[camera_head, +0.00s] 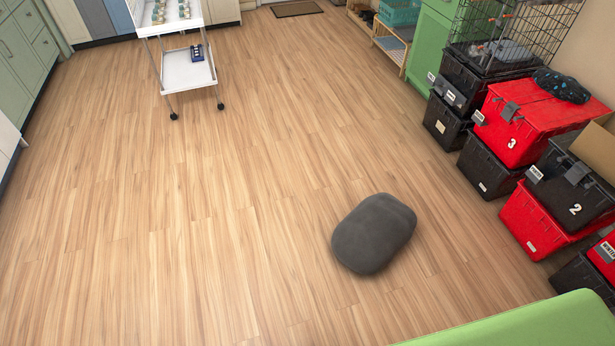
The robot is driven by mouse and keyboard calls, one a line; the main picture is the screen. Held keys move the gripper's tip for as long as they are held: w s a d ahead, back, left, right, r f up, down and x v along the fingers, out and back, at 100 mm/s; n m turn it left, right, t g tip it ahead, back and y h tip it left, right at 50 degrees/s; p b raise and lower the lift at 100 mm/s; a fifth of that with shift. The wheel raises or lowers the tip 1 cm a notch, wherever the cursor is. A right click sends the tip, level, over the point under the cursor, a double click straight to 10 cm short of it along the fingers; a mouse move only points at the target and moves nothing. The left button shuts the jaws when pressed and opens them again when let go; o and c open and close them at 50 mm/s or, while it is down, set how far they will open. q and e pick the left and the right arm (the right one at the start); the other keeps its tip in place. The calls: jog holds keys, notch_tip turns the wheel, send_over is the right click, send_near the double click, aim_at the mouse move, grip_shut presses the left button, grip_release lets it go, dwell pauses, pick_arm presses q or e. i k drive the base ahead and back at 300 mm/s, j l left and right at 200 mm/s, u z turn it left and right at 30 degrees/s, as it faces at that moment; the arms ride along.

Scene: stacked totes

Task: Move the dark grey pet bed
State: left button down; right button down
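The dark grey pet bed (374,234) is a rounded, cushion-like shape. It lies flat on the wooden floor, right of centre in the head view. Nothing touches it and bare floor surrounds it. Neither of my grippers shows in this view, so where they are relative to the bed cannot be seen.
Stacked black and red totes (541,118) line the right side, with a wire crate (536,25) on top further back. A green surface (540,325) fills the bottom right corner. A white wheeled cart (189,69) stands at the back left. The middle and left floor is clear.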

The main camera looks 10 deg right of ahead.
aim_at(368, 237)
jog(key=i+z, duration=0.1)
jog(key=i, duration=0.4)
jog(key=i+j, duration=0.15)
jog(key=i, duration=0.3)
jog(key=i+j+z, duration=0.15)
jog(key=i, duration=0.35)
jog(key=i+j+z, duration=0.1)
jog(key=i+z, duration=0.15)
jog(key=z, duration=0.25)
jog(key=i+j+z, duration=0.15)
jog(key=z, duration=0.3)
jog(key=i+j+z, duration=0.25)
jog(key=z, duration=0.25)
jog(key=i+j+z, duration=0.15)
jog(key=j+z, duration=0.3)
jog(key=l, duration=0.1)
